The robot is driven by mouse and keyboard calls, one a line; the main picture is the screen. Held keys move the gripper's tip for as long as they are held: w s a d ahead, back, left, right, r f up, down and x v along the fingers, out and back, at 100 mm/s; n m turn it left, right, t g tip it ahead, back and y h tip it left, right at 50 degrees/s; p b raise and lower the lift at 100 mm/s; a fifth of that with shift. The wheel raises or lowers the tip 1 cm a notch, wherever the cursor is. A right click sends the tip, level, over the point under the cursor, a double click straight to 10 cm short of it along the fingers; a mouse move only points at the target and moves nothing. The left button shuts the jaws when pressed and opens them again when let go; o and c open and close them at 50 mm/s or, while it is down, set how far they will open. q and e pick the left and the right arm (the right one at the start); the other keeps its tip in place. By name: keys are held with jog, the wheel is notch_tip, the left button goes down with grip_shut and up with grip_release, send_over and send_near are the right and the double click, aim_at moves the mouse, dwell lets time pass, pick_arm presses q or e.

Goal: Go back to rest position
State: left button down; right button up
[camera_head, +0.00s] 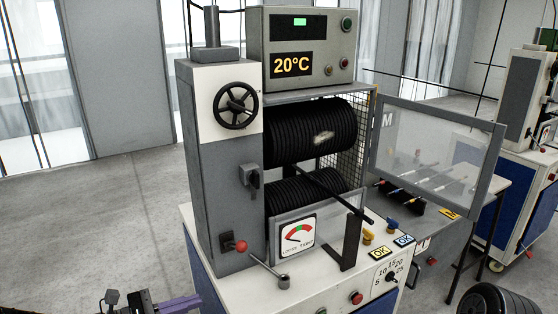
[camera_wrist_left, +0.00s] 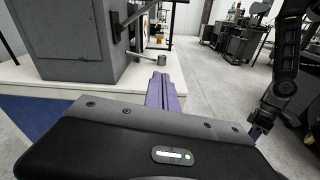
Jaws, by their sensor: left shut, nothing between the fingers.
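My left gripper (camera_head: 180,304) is at the bottom left edge of the head view, in front of the machine and touching nothing. Its purple fingers also show in the left wrist view (camera_wrist_left: 161,90), closed together and empty. In the left wrist view a black arm, which seems to be my right one, hangs at the right. The extrusion machine (camera_head: 222,170) stands upright ahead, with two black ribbed rollers (camera_head: 310,132) and a display reading 20°C.
The machine's white bench top (camera_head: 300,290) carries a lever with a grey knob (camera_head: 284,283), a gauge and buttons. A clear hinged door (camera_head: 435,150) stands open at the right. Rods lie on a table behind it. The floor left of the machine is clear.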

pick_arm(q)
jog(key=s+d+f+m+g+y, duration=0.1)
jog(key=s+f+m+g+y, duration=0.5)
jog(key=f, duration=0.7)
jog(key=s+d+f+m+g+y, duration=0.1)
jog(key=s+f+m+y, duration=0.2)
jog(key=s+f, duration=0.75)
jog(key=s+d+f+m, duration=0.4)
jog(key=d+m, duration=0.2)
jog(key=d, duration=0.1)
jog(key=s+d+f+m+g+y, duration=0.1)
jog(key=s+d+f+m, duration=0.2)
jog(key=d+m, duration=0.3)
jog(key=shift+s+d+f+p, duration=0.3)
jog(key=shift+s+d+f, duration=0.1)
jog(key=shift+f, duration=0.05)
